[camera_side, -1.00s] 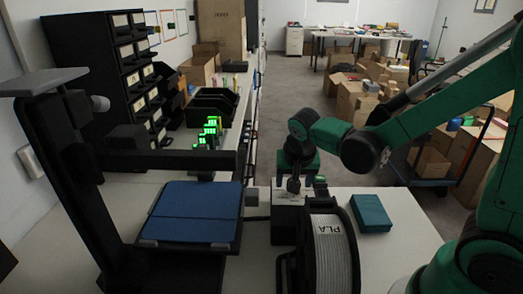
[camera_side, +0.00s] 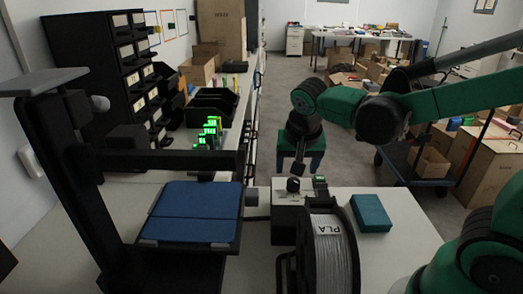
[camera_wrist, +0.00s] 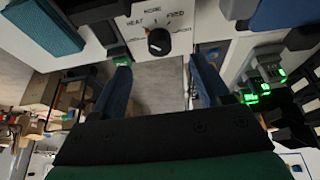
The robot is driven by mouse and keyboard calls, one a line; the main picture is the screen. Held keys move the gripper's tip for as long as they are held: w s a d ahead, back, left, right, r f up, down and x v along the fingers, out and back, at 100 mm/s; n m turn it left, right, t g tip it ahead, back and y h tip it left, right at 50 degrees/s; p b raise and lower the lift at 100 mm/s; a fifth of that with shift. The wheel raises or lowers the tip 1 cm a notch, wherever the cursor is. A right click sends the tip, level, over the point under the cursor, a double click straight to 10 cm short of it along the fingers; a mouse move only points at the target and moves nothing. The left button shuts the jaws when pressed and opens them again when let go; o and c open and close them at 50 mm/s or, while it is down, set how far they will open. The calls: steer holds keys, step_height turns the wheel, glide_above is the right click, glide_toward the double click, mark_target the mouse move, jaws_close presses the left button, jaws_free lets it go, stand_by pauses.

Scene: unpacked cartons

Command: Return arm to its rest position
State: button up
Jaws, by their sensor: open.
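My gripper (camera_side: 300,166) hangs above and behind the front table in the side view, clear of everything. Its two blue fingers are apart, with nothing between them. In the wrist view my gripper (camera_wrist: 160,66) also shows spread, empty fingers. Beyond them is a white control box (camera_wrist: 185,14) with a black knob (camera_wrist: 159,41) and words including HEAT and FEED. The same control box (camera_side: 287,197) stands on the table below my gripper in the side view, behind the spool. My arm reaches in from the right with its elbow raised.
A black spool marked PLA (camera_side: 322,245) stands at the table's front. A teal box (camera_side: 371,213) lies right of it. A black printer-like machine with a blue plate (camera_side: 192,212) stands left. A cart (camera_side: 430,165) and cartons (camera_side: 490,170) are behind my arm.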

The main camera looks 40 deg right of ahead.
steer(key=shift+s+a+r+n+t, duration=0.3)
steer(key=shift+s+n, duration=0.1)
steer(key=shift+n, duration=0.2)
steer(key=s+a+n+t+y, duration=0.1)
steer(key=n, duration=0.1)
steer(key=s+a+n+t+y, duration=0.1)
steer(key=n, duration=0.2)
steer(key=s+r+n+t+y, duration=0.1)
steer(key=n, duration=0.1)
steer(key=shift+s+a+n, duration=0.1)
steer(key=shift+a+n, duration=0.3)
